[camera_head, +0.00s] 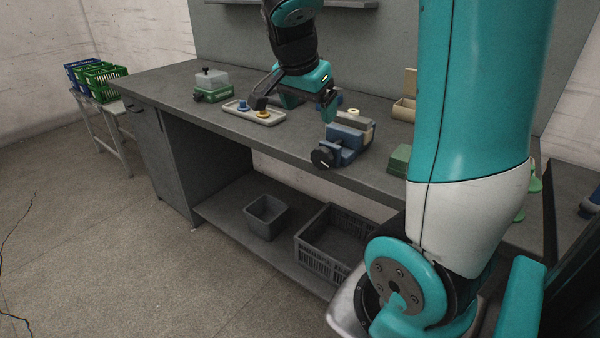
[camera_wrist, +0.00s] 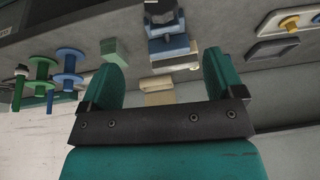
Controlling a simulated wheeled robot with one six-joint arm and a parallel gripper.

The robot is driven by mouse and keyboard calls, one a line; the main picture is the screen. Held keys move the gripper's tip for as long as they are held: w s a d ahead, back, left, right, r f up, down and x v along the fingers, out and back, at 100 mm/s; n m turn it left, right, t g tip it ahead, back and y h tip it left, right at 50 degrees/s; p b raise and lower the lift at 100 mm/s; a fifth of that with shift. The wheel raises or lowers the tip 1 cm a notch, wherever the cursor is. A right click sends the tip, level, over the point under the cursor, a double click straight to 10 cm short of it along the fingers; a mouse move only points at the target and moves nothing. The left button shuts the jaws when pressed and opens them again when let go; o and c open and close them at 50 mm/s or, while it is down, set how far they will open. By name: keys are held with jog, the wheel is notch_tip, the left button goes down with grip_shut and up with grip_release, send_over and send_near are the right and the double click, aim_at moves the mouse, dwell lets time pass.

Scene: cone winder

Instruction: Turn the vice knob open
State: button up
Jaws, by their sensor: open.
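The vice (camera_head: 345,146) is blue and grey and stands at the front edge of the bench. Its black knob (camera_head: 323,157) faces out over that edge. My gripper (camera_head: 308,103) is above the bench, behind and left of the vice, its fingers apart and empty. In the wrist view my gripper (camera_wrist: 165,65) shows two teal fingers with a gap between them. The vice (camera_wrist: 170,45) appears beyond this gap, with its dark knob (camera_wrist: 158,10) at the top edge, partly cut off. Nothing touches the knob.
A tray (camera_head: 235,112) with blue and yellow pieces lies left of the vice, and a green-and-clear box (camera_head: 212,87) further left. A green block (camera_head: 399,158) and a tan holder (camera_head: 404,110) stand to the right. A crate (camera_head: 312,262) and a grey bin (camera_head: 266,217) sit on the lower shelf.

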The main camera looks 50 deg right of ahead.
aim_at(318, 155)
jog(key=b+x, duration=0.1)
jog(key=x, duration=1.6)
jog(key=shift+a+f, duration=0.1)
jog(key=c, duration=0.9)
jog(key=g+p, duration=0.2)
jog(key=p, duration=0.1)
jog(key=shift+w+r+n+g, duration=0.15)
jog(key=shift+r+n+g, duration=0.1)
jog(key=shift+n+g, duration=0.05)
jog(key=shift+f+n+g+p, duration=0.2)
jog(key=shift+n+g+p, duration=0.1)
jog(key=shift+g+p, duration=1.4)
